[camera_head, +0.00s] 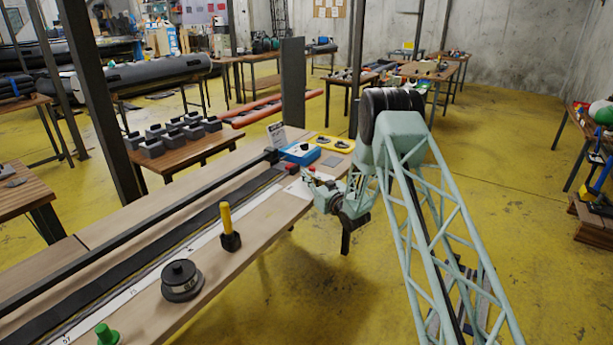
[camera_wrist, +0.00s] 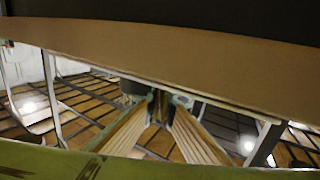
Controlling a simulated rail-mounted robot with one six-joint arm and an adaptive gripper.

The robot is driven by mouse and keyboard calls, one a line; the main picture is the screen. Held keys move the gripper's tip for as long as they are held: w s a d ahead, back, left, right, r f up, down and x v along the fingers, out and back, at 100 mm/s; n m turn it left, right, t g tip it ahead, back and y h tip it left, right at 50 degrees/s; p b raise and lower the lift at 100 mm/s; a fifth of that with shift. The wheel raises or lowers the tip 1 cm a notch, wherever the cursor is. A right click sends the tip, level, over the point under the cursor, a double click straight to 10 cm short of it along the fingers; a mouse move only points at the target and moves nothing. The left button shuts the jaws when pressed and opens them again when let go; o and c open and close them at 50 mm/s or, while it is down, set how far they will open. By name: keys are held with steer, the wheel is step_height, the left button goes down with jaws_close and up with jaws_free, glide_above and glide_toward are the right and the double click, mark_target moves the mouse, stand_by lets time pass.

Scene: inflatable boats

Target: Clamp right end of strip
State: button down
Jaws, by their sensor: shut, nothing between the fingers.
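A long dark strip (camera_head: 140,240) lies lengthwise on the wooden bench (camera_head: 215,285), beside a white ruled band (camera_head: 120,298). Its right end lies near the far end of the bench, close to my gripper (camera_head: 309,176), where details are small. My gripper is over the bench's right edge and appears empty. In the wrist view its ridged fingers (camera_wrist: 157,108) come together at the tips, below the brown bench edge (camera_wrist: 190,58). A dark long bar (camera_head: 130,215) runs along the strip's far side, with a dark block (camera_head: 271,155) at its right end. The strip's end is not clear in the wrist view.
A black round weight (camera_head: 181,281), a yellow-handled tool (camera_head: 228,225) and a green knob (camera_head: 107,335) stand on the bench's near side. A blue box (camera_head: 301,154) and a yellow tray (camera_head: 335,144) lie at its far end. Yellow floor is open to the right.

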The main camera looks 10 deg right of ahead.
steer(key=s+a, duration=0.3)
steer(key=s+a+p, duration=0.1)
steer(key=s+a, duration=0.1)
steer(key=s, duration=0.1)
steer(key=s+a+p, duration=0.1)
steer(key=s+a, duration=0.2)
steer(key=s, duration=0.1)
steer(key=shift+a, duration=0.35)
